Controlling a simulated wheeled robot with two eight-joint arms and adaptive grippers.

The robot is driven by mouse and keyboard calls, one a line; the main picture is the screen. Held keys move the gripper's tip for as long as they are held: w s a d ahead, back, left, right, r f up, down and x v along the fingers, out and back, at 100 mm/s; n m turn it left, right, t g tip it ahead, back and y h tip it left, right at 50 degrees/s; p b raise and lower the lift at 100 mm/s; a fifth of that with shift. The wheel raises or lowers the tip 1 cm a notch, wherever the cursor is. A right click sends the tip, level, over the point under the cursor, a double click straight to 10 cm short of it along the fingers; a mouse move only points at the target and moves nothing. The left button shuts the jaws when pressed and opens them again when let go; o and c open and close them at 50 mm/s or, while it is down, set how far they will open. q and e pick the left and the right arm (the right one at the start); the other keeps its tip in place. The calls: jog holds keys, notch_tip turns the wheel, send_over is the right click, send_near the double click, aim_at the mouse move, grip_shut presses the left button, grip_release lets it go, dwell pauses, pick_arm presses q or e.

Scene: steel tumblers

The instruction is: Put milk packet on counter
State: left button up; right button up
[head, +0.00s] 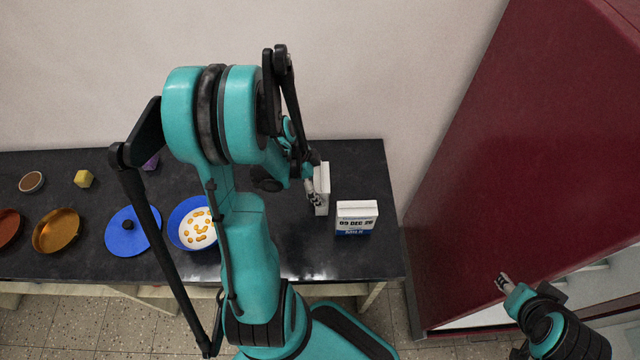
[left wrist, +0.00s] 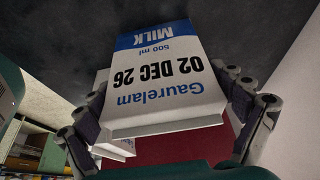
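A white milk packet (head: 322,190) is at my left gripper (head: 314,188) over the right part of the dark counter (head: 290,255). In the left wrist view the packet (left wrist: 168,75) reads "Gaurelam, 02 DEC 26, 500 ml, MILK", upside down in the picture. The left fingers (left wrist: 165,115) press on both its sides. Whether its base touches the counter cannot be told. A second packet (head: 356,218), white and blue and marked "09 DEC 26", stands to its right; a white packet edge (left wrist: 115,148) shows behind. My right gripper (head: 503,283) is away from the counter, its fingers too small to judge.
A blue bowl (head: 178,232) with white and orange contents, a blue lid (head: 122,240), a gold bowl (head: 57,232) and small blocks are on the left of the counter. A dark red cabinet or fridge (head: 520,170) stands right. The counter's right end has bare room.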

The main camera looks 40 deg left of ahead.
pick_arm(q)
jog(key=shift+r, duration=0.1)
jog(key=shift+r, duration=0.15)
jog(key=p+v, duration=0.4)
jog(key=v, duration=0.8)
jog(key=d+r+n+t+y, duration=0.1)
jog(key=d+r+n+t, duration=0.1)
jog(key=d+r+n, duration=0.3)
jog(key=d+r+n+t+y, duration=0.2)
jog(key=d+r+n, duration=0.3)
jog(key=d, duration=0.9)
jog(key=shift+s+y, duration=0.25)
jog(key=shift+y, duration=0.05)
jog(key=shift+f, duration=0.1)
